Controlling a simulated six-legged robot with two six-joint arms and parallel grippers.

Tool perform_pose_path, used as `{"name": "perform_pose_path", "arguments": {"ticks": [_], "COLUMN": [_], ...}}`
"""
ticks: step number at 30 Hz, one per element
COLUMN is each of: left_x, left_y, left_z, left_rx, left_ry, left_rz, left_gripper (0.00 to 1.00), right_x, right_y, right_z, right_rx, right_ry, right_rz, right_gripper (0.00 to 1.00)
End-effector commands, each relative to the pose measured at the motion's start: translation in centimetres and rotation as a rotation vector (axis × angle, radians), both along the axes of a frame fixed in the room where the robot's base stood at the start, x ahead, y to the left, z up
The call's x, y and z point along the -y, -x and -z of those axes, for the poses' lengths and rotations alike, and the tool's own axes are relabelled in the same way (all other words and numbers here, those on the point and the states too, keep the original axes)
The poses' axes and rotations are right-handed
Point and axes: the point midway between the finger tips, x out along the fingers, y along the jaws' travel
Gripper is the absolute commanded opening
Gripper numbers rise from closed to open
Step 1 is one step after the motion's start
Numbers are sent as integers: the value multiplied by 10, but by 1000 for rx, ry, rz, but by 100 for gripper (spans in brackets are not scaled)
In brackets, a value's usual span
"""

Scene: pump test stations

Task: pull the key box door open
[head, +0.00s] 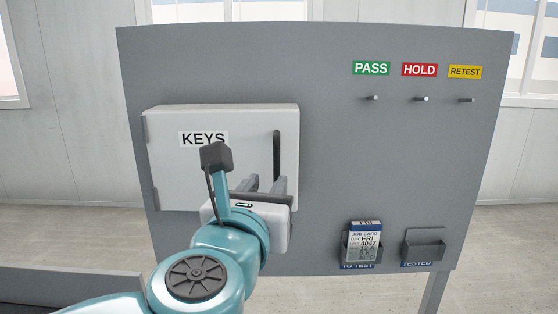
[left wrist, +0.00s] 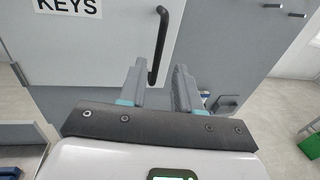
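The key box (head: 168,172) is a light grey box on the grey panel, labelled KEYS, with hinges at its left edge. Its door looks shut. A black vertical bar handle (head: 277,155) is near the door's right side; it also shows in the left wrist view (left wrist: 160,42). My left gripper (head: 267,184) is in front of the door's lower right, just below the handle. In the left wrist view its two grey fingers (left wrist: 160,70) are apart, with the handle's lower end seen between their tips. Whether they touch it I cannot tell. My right gripper is not in view.
The panel (head: 335,150) has PASS, HOLD and RETEST labels above three bare pegs (head: 422,99). Below right, a holder has a job card (head: 365,243); the TESTED holder (head: 424,248) looks empty. The panel between the box and the pegs is clear.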

Motion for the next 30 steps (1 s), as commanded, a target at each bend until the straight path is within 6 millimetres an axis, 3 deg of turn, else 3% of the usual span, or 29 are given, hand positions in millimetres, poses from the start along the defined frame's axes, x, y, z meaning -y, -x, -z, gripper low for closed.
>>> {"name": "perform_pose_path", "arguments": {"ticks": [6, 12, 24, 27, 30], "left_x": [11, 18, 19, 19, 19], "left_y": [-51, -80, -90, -90, -90], "left_z": [-1, 0, 1, 1, 1], "left_rx": [-2, -1, 1, 1, 0], "left_ry": [-4, -3, -3, -3, -3], "left_rz": [-2, -1, -1, -1, 0], "left_gripper": [33, 33, 33, 0, 0], "right_x": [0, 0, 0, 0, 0], "right_y": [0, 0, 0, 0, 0], "right_z": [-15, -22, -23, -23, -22], "right_rx": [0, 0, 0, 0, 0], "right_ry": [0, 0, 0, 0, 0], "right_rz": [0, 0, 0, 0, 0], "right_gripper": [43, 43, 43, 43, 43]}}
